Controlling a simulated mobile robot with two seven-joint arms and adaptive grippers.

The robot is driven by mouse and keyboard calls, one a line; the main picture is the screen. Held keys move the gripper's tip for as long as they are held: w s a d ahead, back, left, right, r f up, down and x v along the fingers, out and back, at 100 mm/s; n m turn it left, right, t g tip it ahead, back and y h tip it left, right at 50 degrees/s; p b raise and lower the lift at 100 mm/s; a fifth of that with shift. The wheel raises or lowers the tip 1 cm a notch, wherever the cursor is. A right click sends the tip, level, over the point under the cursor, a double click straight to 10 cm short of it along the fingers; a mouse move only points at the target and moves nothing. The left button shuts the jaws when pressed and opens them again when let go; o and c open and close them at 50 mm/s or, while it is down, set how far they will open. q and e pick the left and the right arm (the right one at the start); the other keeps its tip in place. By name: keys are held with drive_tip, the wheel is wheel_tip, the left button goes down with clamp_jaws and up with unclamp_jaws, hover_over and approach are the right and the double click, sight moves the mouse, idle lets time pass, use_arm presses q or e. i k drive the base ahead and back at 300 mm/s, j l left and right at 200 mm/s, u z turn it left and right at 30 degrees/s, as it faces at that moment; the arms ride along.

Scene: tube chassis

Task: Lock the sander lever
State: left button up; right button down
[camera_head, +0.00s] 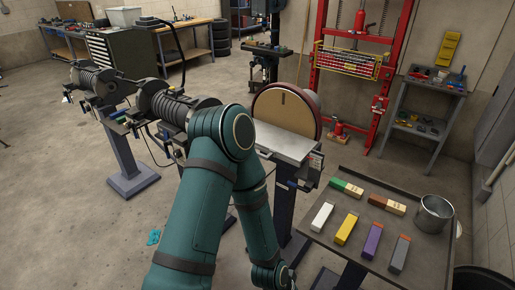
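The disc sander (283,108) stands in the middle, with a round tan disc and a flat grey work table (292,146) in front of it. Small dark parts and a bluish handle-like part (290,185) show under the table; I cannot tell which is the lever or how it is set. One of my teal arms rises from the bottom, bends at the elbow left of the sander, and comes down in front of the stand. It hides part of the sander's left side and stand. Neither of my grippers shows.
A dark table (328,238) at the lower right holds several coloured bars and a metal bucket (434,213). Bench grinders (172,105) stand at left. A red press frame (390,70) and a grey shelf (424,116) are behind right. Open floor lies at left.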

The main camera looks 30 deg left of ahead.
sight(294, 185)
drive_tip(key=i+j+u, duration=0.2)
drive_tip(key=j, duration=0.15)
drive_tip(key=i+j+u, duration=0.2)
drive_tip(key=i+j, duration=0.1)
drive_tip(key=i, duration=0.25)
drive_tip(key=u, duration=0.05)
